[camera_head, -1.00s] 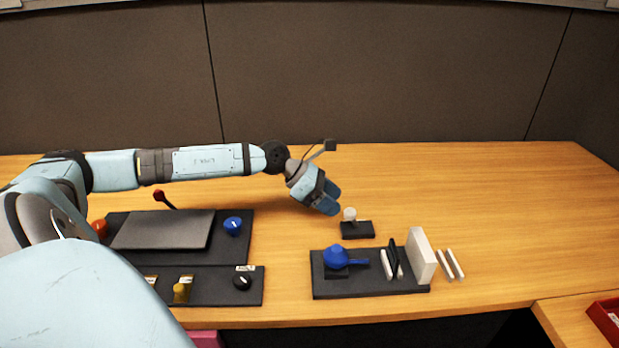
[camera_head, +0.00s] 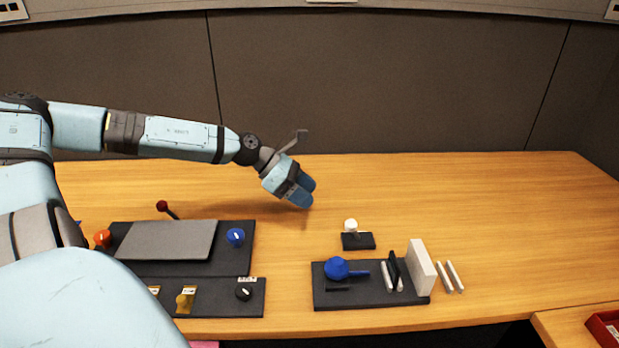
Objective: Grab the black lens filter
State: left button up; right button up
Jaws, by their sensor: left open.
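A thin black upright piece, which looks like the black lens filter (camera_head: 394,268), stands on the dark tray (camera_head: 370,300) at the right. It is between two short white strips (camera_head: 386,276), beside a taller white block (camera_head: 421,268). My left gripper (camera_head: 306,191) is open and empty, with blue fingers pointing down and right. It is above the table, behind and to the left of the tray, well apart from the black piece. My right gripper does not show.
A blue round-headed tool (camera_head: 337,268) lies on the same tray. A white ball on a dark base (camera_head: 357,240) stands behind it. A dark control panel (camera_head: 200,267) with knobs fills the left.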

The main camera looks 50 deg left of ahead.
aim_at(393, 266)
jog(key=k+l, duration=0.35)
jog(key=l, duration=0.15)
jog(key=k+l, duration=0.4)
jog(key=l, duration=0.15)
